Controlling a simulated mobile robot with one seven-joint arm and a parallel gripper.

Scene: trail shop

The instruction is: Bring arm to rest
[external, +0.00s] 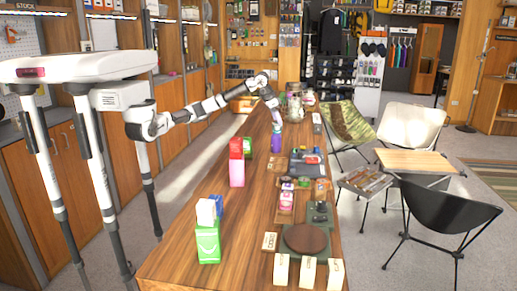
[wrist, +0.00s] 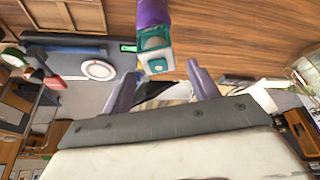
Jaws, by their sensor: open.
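My arm reaches out over the long wooden counter (external: 213,190), and my gripper (external: 275,115) is near the counter's far part. A purple bottle (external: 276,141) stands upright on the counter just below my gripper. In the wrist view my gripper (wrist: 163,74) is open, its two fingers spread with nothing held between them. A purple item with a teal and white end (wrist: 154,42) shows just beyond the fingertips, probably the same bottle. I cannot tell how wide the gap to it is.
Glass jars (external: 296,95) stand beyond my gripper. Folding chairs (external: 446,210) stand right of the counter. The counter's left middle is fairly clear.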

